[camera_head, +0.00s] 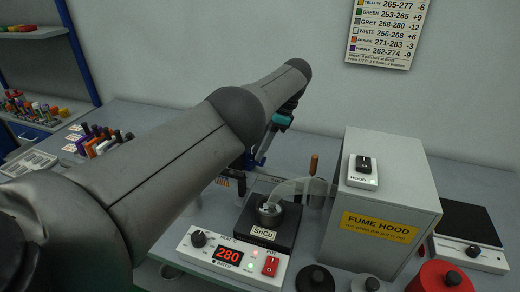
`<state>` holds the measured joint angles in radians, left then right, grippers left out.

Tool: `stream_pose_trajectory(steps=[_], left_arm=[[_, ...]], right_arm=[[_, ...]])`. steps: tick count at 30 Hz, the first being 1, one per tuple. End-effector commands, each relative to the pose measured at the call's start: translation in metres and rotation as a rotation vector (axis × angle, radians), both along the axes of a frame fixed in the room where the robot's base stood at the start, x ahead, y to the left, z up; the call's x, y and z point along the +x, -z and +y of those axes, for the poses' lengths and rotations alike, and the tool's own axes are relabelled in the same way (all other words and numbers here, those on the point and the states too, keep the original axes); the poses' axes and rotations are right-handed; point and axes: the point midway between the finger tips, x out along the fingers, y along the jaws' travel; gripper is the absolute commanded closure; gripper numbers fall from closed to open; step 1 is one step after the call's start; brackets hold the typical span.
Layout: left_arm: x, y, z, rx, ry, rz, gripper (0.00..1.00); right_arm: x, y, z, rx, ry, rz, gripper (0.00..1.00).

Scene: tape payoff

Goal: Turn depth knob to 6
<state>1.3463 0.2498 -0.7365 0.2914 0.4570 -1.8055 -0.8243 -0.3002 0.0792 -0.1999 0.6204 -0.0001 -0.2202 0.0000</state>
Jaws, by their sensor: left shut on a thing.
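My left arm crosses the head view from the lower left and bends down at its far end. My left gripper (262,155) points down behind the arm, beyond the solder pot, and is partly hidden. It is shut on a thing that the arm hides. I cannot make out the depth knob or its setting; the area around the gripper's tips is covered. My right gripper is not in view.
The SnCu solder pot (270,213) stands behind a white controller (228,258) reading 280, with a black knob and red switch. A grey fume hood (385,200) stands to the right. Marker-like items (100,140) stand at left. A black-topped device (468,222) is far right.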

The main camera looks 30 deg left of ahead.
Motion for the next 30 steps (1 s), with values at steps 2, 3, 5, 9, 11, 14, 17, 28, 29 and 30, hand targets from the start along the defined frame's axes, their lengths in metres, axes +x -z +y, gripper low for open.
stream_pose_trajectory(steps=[2, 3, 5, 9, 11, 14, 17, 28, 29, 30], left_arm=[[0.0, 0.0, 0.0, 0.001, 0.0, 0.001, 1.0], [0.0, 0.0, 0.0, 0.001, 0.0, 0.001, 1.0], [0.0, 0.0, 0.0, 0.001, 0.0, 0.0, 0.75], [0.0, 0.0, 0.0, 0.001, 0.0, 0.0, 0.59], [0.0, 0.0, 0.0, 0.001, 0.0, 0.0, 0.53], [0.0, 0.0, 0.001, 0.002, 0.001, 0.0, 0.48], [0.0, 0.0, 0.001, 0.002, 0.001, 0.0, 0.48], [0.0, -0.001, 0.001, 0.003, 0.009, 0.001, 0.48], [-0.001, -0.002, 0.001, 0.003, 0.014, 0.001, 0.48], [-0.001, -0.002, 0.001, 0.003, 0.022, 0.001, 0.48]], right_arm=[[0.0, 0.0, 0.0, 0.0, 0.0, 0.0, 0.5], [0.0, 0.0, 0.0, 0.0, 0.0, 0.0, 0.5], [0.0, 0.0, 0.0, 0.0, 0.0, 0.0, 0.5], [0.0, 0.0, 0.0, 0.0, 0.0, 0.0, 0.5], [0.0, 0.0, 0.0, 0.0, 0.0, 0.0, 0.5], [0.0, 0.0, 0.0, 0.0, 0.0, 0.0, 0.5], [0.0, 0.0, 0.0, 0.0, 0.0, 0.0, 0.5], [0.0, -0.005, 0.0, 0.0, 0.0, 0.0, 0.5], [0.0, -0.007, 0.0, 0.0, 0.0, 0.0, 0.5], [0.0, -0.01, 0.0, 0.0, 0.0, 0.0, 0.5]])
